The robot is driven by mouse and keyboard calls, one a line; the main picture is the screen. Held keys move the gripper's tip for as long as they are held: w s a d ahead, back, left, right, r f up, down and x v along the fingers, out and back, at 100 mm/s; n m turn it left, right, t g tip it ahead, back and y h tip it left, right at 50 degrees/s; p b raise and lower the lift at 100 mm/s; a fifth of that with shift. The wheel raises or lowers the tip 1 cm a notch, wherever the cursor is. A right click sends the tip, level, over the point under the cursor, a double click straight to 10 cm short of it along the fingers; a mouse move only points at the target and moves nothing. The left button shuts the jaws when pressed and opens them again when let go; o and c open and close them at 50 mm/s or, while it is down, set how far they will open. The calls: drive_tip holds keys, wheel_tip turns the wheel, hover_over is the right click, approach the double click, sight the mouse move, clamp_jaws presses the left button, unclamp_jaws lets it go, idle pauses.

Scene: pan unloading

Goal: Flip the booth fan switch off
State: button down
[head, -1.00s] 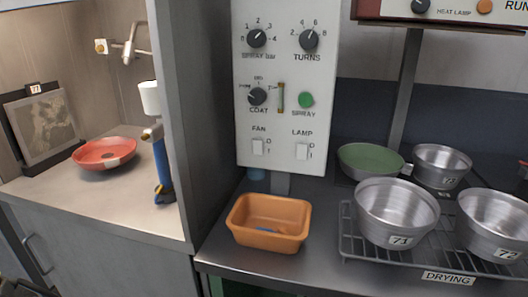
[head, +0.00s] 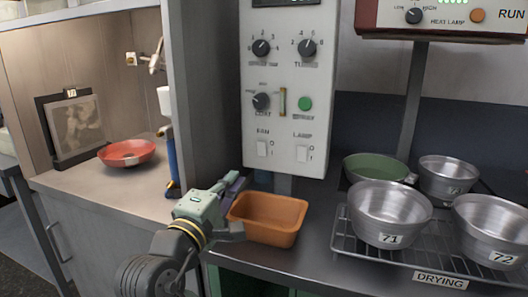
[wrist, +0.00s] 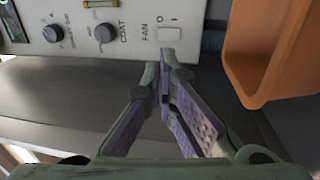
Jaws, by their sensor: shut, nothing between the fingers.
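The white control panel (head: 287,120) carries the fan switch (head: 263,149), a small white rocker under the word FAN, with O above I beside it. Which way the rocker is tipped is too small to tell. In the wrist view the fan switch (wrist: 169,34) shows just beyond my fingertips, with a gap that I cannot judge. My gripper (head: 238,184) is below and left of the switch in the head view, by the orange bin's left end. In the wrist view my gripper (wrist: 164,60) has its fingertips together, with nothing between them.
The lamp switch (head: 302,154) sits right of the fan switch. The orange bin (head: 280,230) stands below the panel, close to my gripper. Metal pans (head: 391,207) stand on the drying rack to the right. The red pan (head: 127,152) is in the booth.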

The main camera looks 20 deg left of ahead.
drive_tip(key=shift+a, duration=0.1)
drive_tip(key=p, duration=0.3)
approach(260, 143)
drive_tip(key=w, duration=0.5)
drive_tip(key=shift+w+r, duration=0.2)
drive_tip(key=shift+r, duration=0.2)
drive_tip(key=shift+w+p, duration=0.35)
drive_tip(key=shift+w, duration=0.4)
drive_tip(key=shift+w+r+p, duration=0.25)
drive_tip(key=shift+p, duration=0.1)
drive_tip(key=shift+w+f, duration=0.1)
